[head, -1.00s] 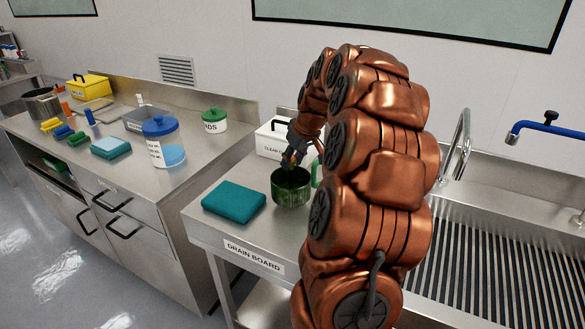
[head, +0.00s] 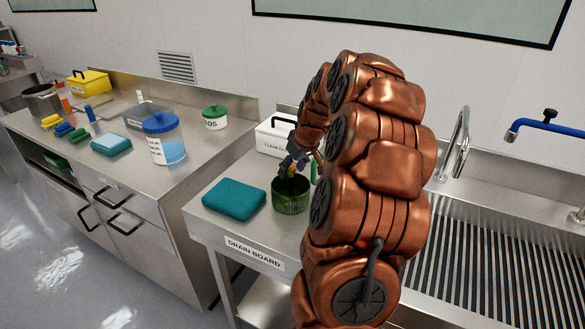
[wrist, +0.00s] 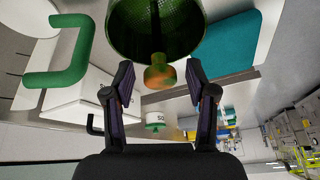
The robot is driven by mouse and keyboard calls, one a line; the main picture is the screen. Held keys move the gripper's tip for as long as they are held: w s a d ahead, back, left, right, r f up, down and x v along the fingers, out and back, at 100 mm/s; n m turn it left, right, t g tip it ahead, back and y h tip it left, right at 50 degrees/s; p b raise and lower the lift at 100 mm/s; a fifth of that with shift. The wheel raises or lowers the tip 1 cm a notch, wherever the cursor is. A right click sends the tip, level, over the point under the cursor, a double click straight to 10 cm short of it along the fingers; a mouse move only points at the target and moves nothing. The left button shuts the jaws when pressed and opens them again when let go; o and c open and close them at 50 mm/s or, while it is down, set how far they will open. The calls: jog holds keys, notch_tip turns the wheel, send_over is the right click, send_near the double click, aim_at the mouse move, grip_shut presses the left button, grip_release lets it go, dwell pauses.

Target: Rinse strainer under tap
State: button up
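The strainer (head: 290,199) is a dark green mesh basket on the drain board (head: 250,230), to the right of the teal cloth. My gripper (wrist: 160,75) is open, with a finger on each side of the knob and visible gaps to both. In the head view my gripper (head: 292,168) is right above the strainer. The tap (head: 460,140) arches over the ribbed sink (head: 490,255) at the right.
A folded teal cloth (head: 234,199) lies left of the strainer. A white box (head: 275,138) stands behind. A green handle (wrist: 62,50) is close beside the strainer; what it belongs to is mostly hidden. My arm hides the sink's left side.

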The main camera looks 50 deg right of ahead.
jog(key=shift+r, duration=0.15)
jog(key=b+v, duration=0.3)
jog(key=v, duration=0.9)
jog(key=shift+b, duration=0.4)
jog(key=shift+a, duration=0.15)
jog(key=s+a+f+n+g+y, duration=0.1)
jog(key=s+a+f+g, duration=0.15)
jog(key=a, duration=1.05)
jog(key=s+a+f+n+g, duration=0.1)
jog(key=s+a+f, duration=0.15)
jog(key=a, duration=1.05)
jog(key=s+a+f+g, duration=0.1)
jog(key=s+a+f, duration=0.2)
jog(key=s, duration=0.3)
jog(key=s+a+f+g, duration=0.1)
jog(key=s+a+f, duration=0.2)
jog(key=s, duration=0.3)
jog(key=s+a+f+g+h, duration=0.1)
jog(key=s+a+f, duration=0.2)
jog(key=s, duration=0.4)
jog(key=shift+a, duration=0.4)
jog(key=shift+s, duration=0.1)
